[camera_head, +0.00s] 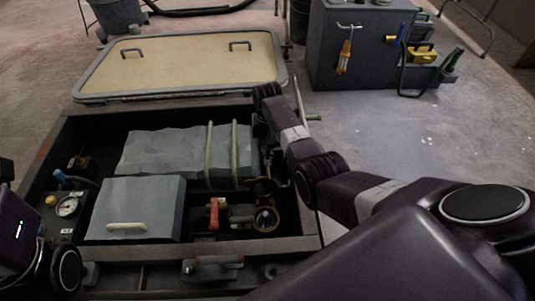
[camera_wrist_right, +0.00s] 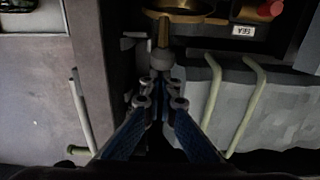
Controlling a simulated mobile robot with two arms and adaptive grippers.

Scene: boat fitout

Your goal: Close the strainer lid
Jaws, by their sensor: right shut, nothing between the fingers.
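The strainer (camera_head: 265,219) sits in the open bilge compartment, its round top uncovered and its inside showing. A dark round piece that looks like its raised lid (camera_head: 263,187) stands just behind it. A bronze round rim (camera_wrist_right: 185,12) shows at the top of the right wrist view; I cannot tell whether it is the lid or the body. My right gripper (camera_head: 262,155) reaches down behind the strainer; in the wrist view (camera_wrist_right: 161,88) its fingers are together and empty, just short of a grey knob with a bronze stem (camera_wrist_right: 163,45). Only part of my left arm shows at the left edge.
A grey box with a pale handle (camera_head: 130,210), a strapped grey block (camera_head: 165,155) and a red-handled valve (camera_head: 214,212) crowd the compartment. A gauge (camera_head: 67,206) is at left. The hatch panel (camera_head: 185,60) lies behind; a grey cabinet (camera_head: 350,50) stands beyond.

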